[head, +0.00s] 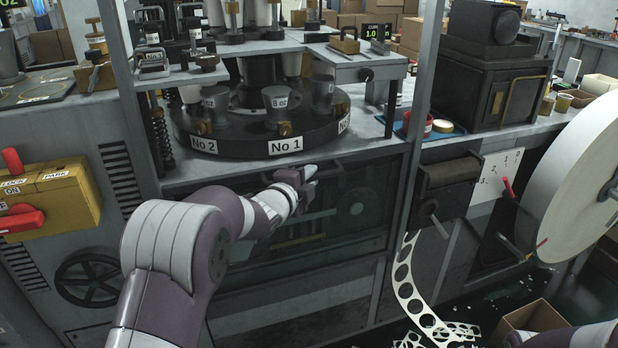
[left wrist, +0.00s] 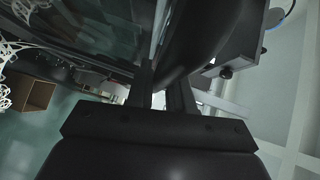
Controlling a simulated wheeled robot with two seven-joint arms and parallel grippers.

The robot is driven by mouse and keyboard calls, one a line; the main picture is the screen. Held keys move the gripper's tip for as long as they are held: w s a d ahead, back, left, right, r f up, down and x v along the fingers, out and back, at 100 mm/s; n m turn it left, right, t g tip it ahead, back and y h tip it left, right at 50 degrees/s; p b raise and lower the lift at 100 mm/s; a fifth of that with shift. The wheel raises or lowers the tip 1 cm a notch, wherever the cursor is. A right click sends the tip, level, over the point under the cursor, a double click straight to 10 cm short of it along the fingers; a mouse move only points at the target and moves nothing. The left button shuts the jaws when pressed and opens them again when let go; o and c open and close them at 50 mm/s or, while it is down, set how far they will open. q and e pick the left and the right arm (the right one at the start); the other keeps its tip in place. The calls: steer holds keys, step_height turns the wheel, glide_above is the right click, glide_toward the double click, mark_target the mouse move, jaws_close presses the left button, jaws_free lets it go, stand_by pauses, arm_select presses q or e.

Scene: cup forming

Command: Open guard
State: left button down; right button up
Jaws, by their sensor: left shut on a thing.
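The guard (head: 355,208) is a dark, see-through panel on the machine's front, below the round turntable. It appears closed, lying flat in its frame. A dark bar handle (head: 338,160) runs along its top edge. My left gripper (head: 308,176) is at this handle and shut on it, in front of the panel's upper part. In the left wrist view the two dark fingers (left wrist: 160,98) point towards the guard's glassy panel (left wrist: 95,30); the grip itself is hard to make out. My right gripper is not in view.
The turntable (head: 190,148) with grey cups sits just above the guard. A yellow box with red levers (head: 45,202) is at the left. A crank mechanism (head: 450,190) and large white reel (head: 575,170) stand at the right. Punched strip scrap (head: 405,285) hangs beside the guard.

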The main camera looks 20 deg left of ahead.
arm_select(q)
steer(key=shift+a+f, duration=0.15)
steer(key=shift+f, duration=0.45)
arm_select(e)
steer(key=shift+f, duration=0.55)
arm_select(q)
steer(key=shift+r, duration=0.1)
steer(key=c, duration=1.2)
jaws_free()
steer(key=shift+o, duration=0.4)
steer(key=shift+a, duration=0.25)
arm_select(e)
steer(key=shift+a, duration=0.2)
arm_select(q)
steer(key=shift+s+d, duration=0.1)
steer(key=shift+d, duration=0.05)
